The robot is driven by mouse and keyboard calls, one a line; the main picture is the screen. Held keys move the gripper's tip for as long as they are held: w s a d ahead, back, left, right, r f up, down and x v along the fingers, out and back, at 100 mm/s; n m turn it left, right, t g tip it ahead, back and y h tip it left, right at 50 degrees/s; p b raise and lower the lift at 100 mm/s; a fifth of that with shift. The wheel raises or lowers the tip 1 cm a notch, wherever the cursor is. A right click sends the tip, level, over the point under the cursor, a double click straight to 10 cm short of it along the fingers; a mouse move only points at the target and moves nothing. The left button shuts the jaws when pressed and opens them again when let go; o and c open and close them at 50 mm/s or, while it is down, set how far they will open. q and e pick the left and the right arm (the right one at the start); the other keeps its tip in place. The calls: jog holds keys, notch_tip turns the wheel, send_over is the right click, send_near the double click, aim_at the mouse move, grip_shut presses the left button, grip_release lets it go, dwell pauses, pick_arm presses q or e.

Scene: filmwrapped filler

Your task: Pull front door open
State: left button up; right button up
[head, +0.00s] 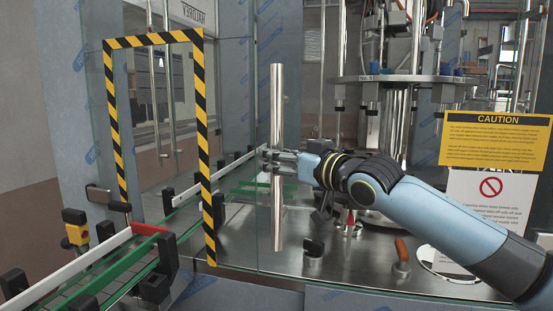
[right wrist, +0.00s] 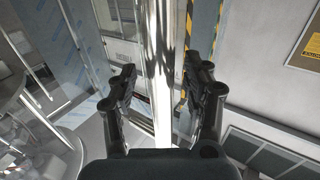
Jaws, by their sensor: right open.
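The front door is a clear glass panel (head: 300,235) with a tall vertical steel bar handle (head: 277,100). My right gripper (head: 268,165) is at the handle's middle, coming from the right. In the right wrist view the handle (right wrist: 161,60) runs upright between the two dark fingers of the gripper (right wrist: 165,85). The fingers are open, with a gap on each side of the bar. My left gripper is not in view.
A yellow-black striped frame (head: 203,150) surrounds the conveyor opening at left. The conveyor (head: 100,280) has green and white rails. Behind the glass stands a filler carousel (head: 400,80) over a steel deck. A yellow caution sign (head: 495,140) hangs at right.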

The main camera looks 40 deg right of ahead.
jog(key=shift+w+a, duration=0.1)
jog(key=shift+w, duration=0.4)
grip_shut()
jog(key=shift+w+a+f, duration=0.15)
jog(key=shift+w+a, duration=0.1)
jog(key=shift+a, duration=0.05)
dwell(0.5)
